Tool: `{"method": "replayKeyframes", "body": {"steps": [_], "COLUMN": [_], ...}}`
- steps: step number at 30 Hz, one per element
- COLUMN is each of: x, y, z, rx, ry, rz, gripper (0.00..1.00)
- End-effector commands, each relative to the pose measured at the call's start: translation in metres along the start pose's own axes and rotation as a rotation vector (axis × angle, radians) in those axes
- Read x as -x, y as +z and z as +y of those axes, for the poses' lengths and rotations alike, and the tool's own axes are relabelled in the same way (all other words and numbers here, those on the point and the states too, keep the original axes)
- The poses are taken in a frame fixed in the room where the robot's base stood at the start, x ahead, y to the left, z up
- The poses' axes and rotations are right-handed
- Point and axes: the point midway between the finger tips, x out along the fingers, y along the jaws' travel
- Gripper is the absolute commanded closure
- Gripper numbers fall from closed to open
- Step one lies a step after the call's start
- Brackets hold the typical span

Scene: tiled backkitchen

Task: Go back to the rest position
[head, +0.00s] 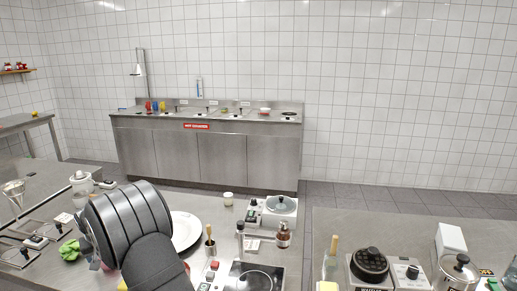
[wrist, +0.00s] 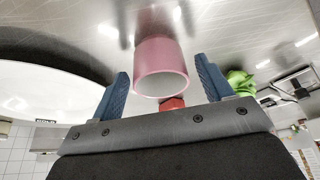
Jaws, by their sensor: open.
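My gripper (wrist: 162,72) is open in the wrist view, with one blue finger on each side of the picture's middle. A pink cylinder (wrist: 158,52), like a cup or ring, shows between and beyond the fingertips. Gaps show on both sides of it, and I cannot tell how far beyond the fingers it is. A small red thing (wrist: 172,103) is partly hidden behind the gripper body. In the head view my dark arm (head: 130,222) reaches over the left part of the front counter and hides the fingers.
A white plate (head: 184,232) lies beside my arm. The back counter (head: 210,153) is beyond the floor gap.

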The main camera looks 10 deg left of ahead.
Motion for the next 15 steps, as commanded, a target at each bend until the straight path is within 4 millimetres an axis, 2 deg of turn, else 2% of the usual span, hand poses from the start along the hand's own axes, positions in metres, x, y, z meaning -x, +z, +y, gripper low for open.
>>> {"method": "replayKeyframes", "body": {"steps": [2, 7, 15], "x": [-0.015, 0.009, 0.021], "y": [0.001, -0.009, -0.013], "z": [0.0, 0.0, 0.0], "rx": [0.0, 0.0, 0.0], "ry": [0.001, -0.001, 0.0], "rz": [-0.002, 0.002, 0.001], "gripper": [0.28, 0.28, 0.28]}}
